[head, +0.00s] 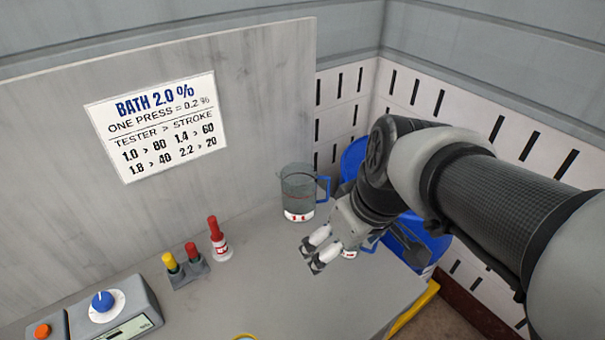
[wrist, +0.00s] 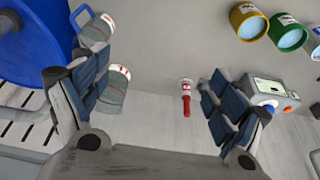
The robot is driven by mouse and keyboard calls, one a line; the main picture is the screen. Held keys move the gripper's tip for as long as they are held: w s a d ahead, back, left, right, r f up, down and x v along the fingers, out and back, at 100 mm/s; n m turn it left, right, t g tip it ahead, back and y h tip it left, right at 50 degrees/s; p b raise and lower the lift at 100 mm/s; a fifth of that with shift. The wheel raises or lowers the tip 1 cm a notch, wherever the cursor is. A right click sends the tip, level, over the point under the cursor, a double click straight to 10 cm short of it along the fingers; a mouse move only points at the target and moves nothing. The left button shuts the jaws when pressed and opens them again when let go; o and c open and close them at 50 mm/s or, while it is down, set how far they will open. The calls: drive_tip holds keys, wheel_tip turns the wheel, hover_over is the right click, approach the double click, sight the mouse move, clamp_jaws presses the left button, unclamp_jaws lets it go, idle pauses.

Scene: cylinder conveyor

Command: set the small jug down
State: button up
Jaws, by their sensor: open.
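The small jug (head: 349,253) shows only in part behind my gripper in the head view, with a white and red label low down and a blue handle. It appears to stand on the grey bench, but its base is partly hidden. In the wrist view the small jug (wrist: 97,30) is at upper left, outside the left finger. My gripper (head: 309,256) is open, with its fingertips left of the small jug in the head view.
A larger clear jug (head: 298,192) with a blue handle stands near the back panel. A red-topped bottle (head: 220,240), a holder (head: 188,273) with yellow and red items, and a blue-knob device (head: 110,305) stand left. A blue bin (head: 432,240) is right.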

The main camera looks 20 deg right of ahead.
drive_tip(key=s+a+m+t+h, duration=0.1)
drive_tip(key=s+a+m, duration=0.1)
drive_tip(key=s, duration=0.6)
drive_tip(key=shift+r+m, duration=0.4)
drive_tip(key=shift+m, duration=0.2)
